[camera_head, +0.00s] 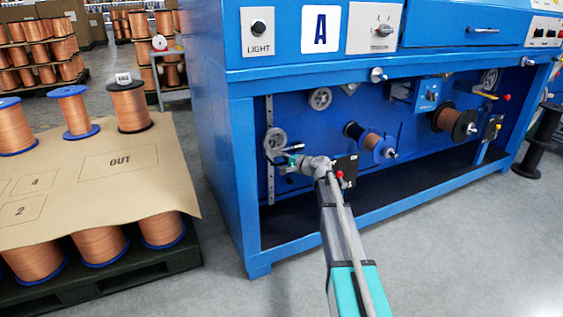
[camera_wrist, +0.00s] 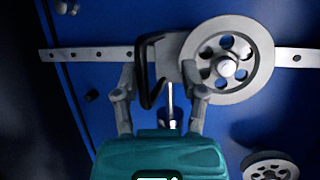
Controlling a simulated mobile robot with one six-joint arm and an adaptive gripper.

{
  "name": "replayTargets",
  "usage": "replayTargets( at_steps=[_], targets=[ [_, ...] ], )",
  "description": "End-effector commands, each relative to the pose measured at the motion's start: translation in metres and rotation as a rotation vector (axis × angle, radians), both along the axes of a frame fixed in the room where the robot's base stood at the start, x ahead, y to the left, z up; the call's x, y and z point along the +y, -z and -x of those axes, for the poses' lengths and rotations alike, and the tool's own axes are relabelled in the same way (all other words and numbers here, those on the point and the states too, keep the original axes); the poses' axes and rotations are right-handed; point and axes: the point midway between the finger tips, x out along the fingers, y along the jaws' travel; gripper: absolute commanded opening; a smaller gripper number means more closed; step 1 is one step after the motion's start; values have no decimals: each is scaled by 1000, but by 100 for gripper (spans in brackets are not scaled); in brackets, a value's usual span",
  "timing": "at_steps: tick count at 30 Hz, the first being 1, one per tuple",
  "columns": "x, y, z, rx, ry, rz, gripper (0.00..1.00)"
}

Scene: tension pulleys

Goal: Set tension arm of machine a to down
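Machine A is the blue machine (camera_head: 240,130) with the "A" sign. Its pale pulley wheel (camera_head: 275,140) sits on the upright perforated rail at the left of the open bay. My gripper (camera_head: 290,158) is just below and right of this wheel. In the wrist view, the wheel (camera_wrist: 228,65) is beside a metal plate and a black bent handle (camera_wrist: 149,80), with the rail (camera_wrist: 85,54) running across. My gripper (camera_wrist: 160,68) is open, one finger on each side of the handle and plate. Whether the fingers touch them cannot be told.
A second small wheel (camera_wrist: 270,168) is low right in the wrist view. Spools (camera_head: 455,122) and other fittings fill the bay to the right. A cardboard-topped pallet (camera_head: 110,190) with copper spools stands at left. The floor in front is clear.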

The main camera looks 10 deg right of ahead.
Motion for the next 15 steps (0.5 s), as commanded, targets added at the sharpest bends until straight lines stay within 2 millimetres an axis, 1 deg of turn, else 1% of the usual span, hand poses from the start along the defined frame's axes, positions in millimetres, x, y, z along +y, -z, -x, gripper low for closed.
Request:
replayTargets(
  at_steps=[10,15],
  targets=[
    [-1,-1,2,0,1,-3,48],
    [-5,-1,7,0,2,-3,48]
  ],
)
